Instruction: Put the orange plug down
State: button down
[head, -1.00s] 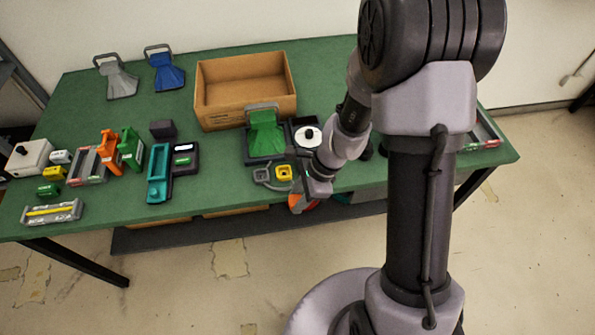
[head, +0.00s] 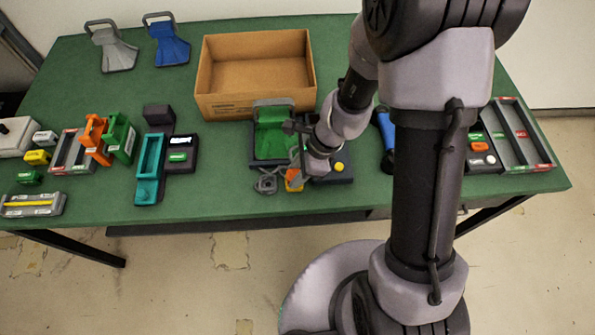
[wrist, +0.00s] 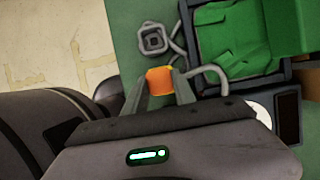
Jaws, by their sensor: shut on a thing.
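The orange plug (head: 293,181) is between the fingers of my gripper (head: 299,173), near the front edge of the green table. In the wrist view the orange plug (wrist: 160,80) sits between the two fingertips, and my gripper (wrist: 159,88) is shut on it. A grey square plug (head: 266,184) lies just left of it; it also shows beyond the fingertips in the wrist view (wrist: 153,40). A grey cable bends out beside the right finger. I cannot tell whether the orange plug touches the table.
A dark phone base with a green cradle (head: 273,136) stands just behind the plugs. An open cardboard box (head: 256,107) is farther back. A blue handset (head: 386,135) lies right of my wrist. Bare green table (head: 225,195) lies to the left of the grey plug.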

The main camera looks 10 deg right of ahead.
jog(key=shift+f+b, duration=0.3)
jog(key=c, duration=1)
grip_release()
